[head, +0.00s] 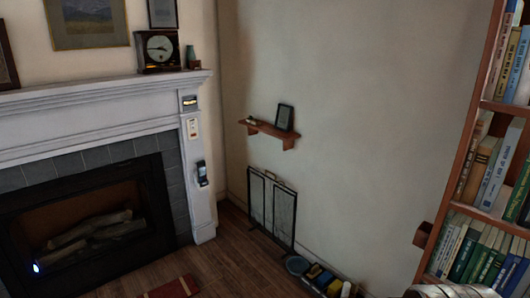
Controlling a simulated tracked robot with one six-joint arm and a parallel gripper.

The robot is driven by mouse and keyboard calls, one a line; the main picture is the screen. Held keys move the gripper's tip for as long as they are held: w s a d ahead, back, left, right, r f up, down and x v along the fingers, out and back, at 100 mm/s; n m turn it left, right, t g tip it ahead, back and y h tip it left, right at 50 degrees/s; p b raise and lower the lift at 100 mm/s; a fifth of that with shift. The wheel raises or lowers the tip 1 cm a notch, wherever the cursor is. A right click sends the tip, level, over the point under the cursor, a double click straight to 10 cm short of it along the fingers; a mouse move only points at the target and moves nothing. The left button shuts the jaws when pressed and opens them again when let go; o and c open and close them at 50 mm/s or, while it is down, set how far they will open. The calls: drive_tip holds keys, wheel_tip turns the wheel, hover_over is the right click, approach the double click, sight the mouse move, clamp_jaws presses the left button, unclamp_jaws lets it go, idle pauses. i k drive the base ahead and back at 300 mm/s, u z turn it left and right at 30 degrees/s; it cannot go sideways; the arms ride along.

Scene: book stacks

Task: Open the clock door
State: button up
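A dark square mantel clock (158,48) with a pale round dial stands on the right part of the white mantelpiece (110,88), upright and facing the room. It is small in the head view, and I cannot make out its door clearly or tell whether that is open or shut. My gripper is not in view, so its state and its place relative to the clock do not show.
Below are a fireplace (85,225) and a red mat (174,287). A folding screen (272,207), a wall shelf (268,129) and a bookcase (470,130) stand to the right. Wooden floor (225,255) lies clear between.

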sight(177, 35)
drive_tip(key=i, duration=1.95)
drive_tip(key=u, duration=0.65)
drive_tip(key=i, duration=0.75)
drive_tip(key=u, duration=0.8)
drive_tip(key=i, duration=0.55)
drive_tip(key=u, duration=0.65)
drive_tip(key=i, duration=0.6)
drive_tip(key=u, duration=0.3)
